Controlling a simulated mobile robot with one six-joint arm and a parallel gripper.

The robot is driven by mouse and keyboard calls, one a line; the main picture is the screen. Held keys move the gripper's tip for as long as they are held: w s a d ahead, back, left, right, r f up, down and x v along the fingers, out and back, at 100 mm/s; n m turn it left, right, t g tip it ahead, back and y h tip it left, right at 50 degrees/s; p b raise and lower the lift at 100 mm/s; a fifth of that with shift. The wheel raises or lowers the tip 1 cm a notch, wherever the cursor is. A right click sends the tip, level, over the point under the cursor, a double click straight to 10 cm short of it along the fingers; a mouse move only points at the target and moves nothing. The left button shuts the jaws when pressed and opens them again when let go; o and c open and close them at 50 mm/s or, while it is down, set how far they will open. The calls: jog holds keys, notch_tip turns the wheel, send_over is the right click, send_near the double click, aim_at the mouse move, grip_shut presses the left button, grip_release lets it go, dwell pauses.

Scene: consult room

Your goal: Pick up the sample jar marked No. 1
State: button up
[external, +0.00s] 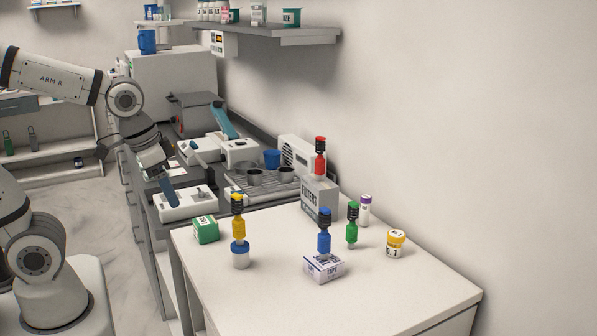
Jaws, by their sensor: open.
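A small white jar with a yellow lid (396,244) stands upright at the right of the white table; its label shows a dark mark that looks like a 1. Another white jar with a blue lid (241,259) stands at the table's left, with a yellow bottle (238,222) on top of it; I cannot read any number on it. My gripper (160,172) is at the left, over the grey side bench, open and well away from both jars. Its fingers are small and dark here.
A blue bottle (324,238) stands on a small box (323,268). A green bottle (352,226) and a purple-capped vial (365,210) stand left of the yellow-lidded jar. A red bottle (320,160) tops a white box (319,199). The table's front right is clear.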

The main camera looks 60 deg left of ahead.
jog(key=w+d+r, duration=0.2)
jog(key=w, duration=1.1)
jog(key=t+p, duration=0.2)
jog(key=t, duration=0.1)
send_over(395, 234)
jog(key=s, duration=0.4)
notch_tip(395, 234, down, 12)
jog(key=shift+s+f+p+x, duration=0.15)
jog(key=shift+p+x, duration=0.3)
jog(key=shift+x, duration=1.55)
jog(key=shift+s+p+x, duration=0.1)
jog(key=shift+p+x, duration=0.3)
jog(key=shift+x, duration=1.55)
jog(key=shift+s+f+p+x, duration=0.15)
jog(key=shift+p+x, duration=0.3)
jog(key=shift+x, duration=1.55)
jog(key=shift+c, duration=0.5)
jog(key=shift+r, duration=0.1)
jog(key=c, duration=1)
